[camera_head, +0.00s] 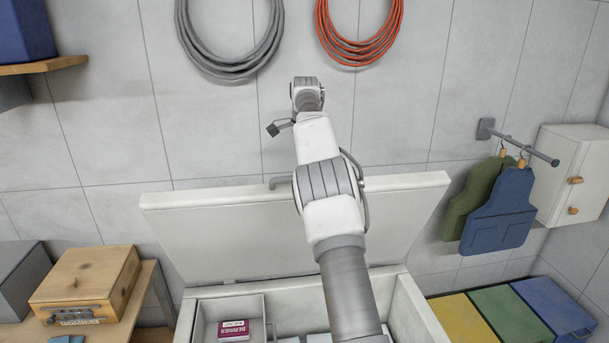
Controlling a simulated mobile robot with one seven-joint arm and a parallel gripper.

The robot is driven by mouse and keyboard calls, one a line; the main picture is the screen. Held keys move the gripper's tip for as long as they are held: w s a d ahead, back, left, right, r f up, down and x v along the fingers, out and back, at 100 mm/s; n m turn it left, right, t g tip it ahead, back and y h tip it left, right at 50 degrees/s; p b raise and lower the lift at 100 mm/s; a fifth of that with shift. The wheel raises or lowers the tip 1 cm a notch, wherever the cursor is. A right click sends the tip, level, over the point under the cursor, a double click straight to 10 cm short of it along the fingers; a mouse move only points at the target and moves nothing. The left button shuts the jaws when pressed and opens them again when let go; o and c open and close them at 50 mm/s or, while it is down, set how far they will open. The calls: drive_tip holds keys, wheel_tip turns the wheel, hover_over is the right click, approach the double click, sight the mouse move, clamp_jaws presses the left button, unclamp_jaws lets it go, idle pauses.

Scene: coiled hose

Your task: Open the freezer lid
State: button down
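The white freezer lid (220,233) stands raised and leans back at the rear of the freezer, near the wall. Its grey handle (279,182) shows at the upper edge, partly beside my arm. The freezer (415,312) is open below, with its inside showing at the bottom of the view. My arm reaches over the freezer and across the lid. My gripper (279,128) is above the lid's upper edge and apart from the handle. It is small and seen at an angle, so whether its fingers are open is unclear. My arm hides the middle of the lid.
A dark red box (233,330) lies inside the freezer. A wooden box (84,279) stands on a bench at left. Grey (230,68) and orange (360,55) coiled hoses hang on the wall. Aprons (497,212) hang at right, above coloured bins (505,316).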

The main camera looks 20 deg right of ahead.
drive_tip(key=c, duration=1.2)
unclamp_jaws()
drive_tip(key=shift+f, duration=0.35)
drive_tip(key=shift+c, duration=0.2)
drive_tip(key=shift+o, duration=0.8)
drive_tip(key=shift+w+d, duration=0.1)
drive_tip(key=shift+r, duration=0.15)
